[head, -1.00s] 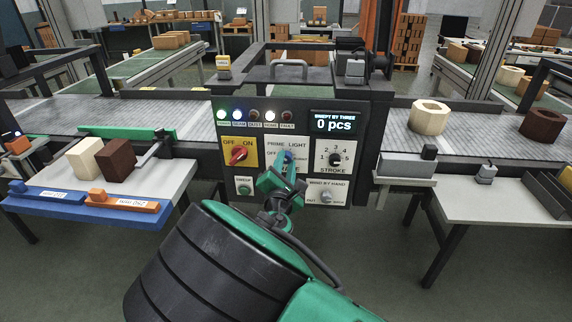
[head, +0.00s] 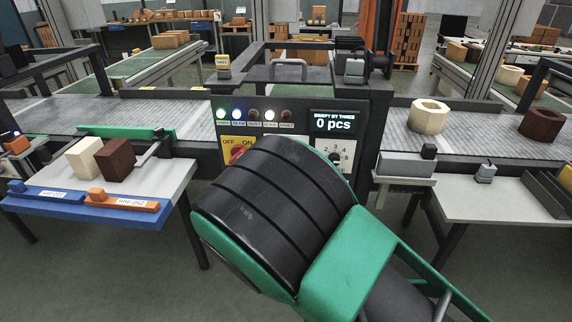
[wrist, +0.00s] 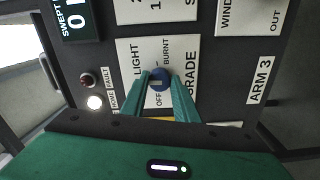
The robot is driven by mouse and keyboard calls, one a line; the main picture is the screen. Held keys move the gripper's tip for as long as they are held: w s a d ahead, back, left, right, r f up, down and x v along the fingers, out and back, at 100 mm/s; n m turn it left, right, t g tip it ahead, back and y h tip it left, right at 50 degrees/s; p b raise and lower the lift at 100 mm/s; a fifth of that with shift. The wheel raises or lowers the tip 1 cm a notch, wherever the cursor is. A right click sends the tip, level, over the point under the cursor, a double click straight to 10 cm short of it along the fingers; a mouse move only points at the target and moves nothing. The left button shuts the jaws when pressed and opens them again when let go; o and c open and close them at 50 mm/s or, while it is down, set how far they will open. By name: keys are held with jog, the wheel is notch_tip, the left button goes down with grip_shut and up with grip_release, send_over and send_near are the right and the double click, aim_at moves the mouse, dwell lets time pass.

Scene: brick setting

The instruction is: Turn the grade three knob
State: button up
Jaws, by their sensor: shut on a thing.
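The plate reads LIGHT, OFF, BURNT and GRADE, and shows turned sideways in the wrist view. My gripper (wrist: 160,84) has its two green fingers closed on either side of the knob. A pale mark shows on the knob's face, but which label it points at is hard to tell. In the head view my arm hides the knob, my gripper and most of the lower control panel (head: 372,140).
The panel's display (head: 335,122) reads SWEPT BY THREE, 0 pcs. A red knob (head: 237,154) and the stroke dial are partly covered by my arm. A conveyor (head: 410,135) with blocks runs behind, and side tables (head: 180,180) flank the panel.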

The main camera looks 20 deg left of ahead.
jog(key=shift+d+f+m, duration=0.1)
jog(key=shift+f+m, duration=0.05)
jog(key=shift+m, duration=0.95)
jog(key=shift+f+m, duration=0.15)
jog(key=shift+m, duration=0.95)
jog(key=o, duration=0.8)
jog(key=shift+o, duration=1.3)
jog(key=shift+r, duration=0.1)
jog(key=v, duration=1)
jog(key=shift+s, duration=0.35)
jog(key=shift+w, duration=0.1)
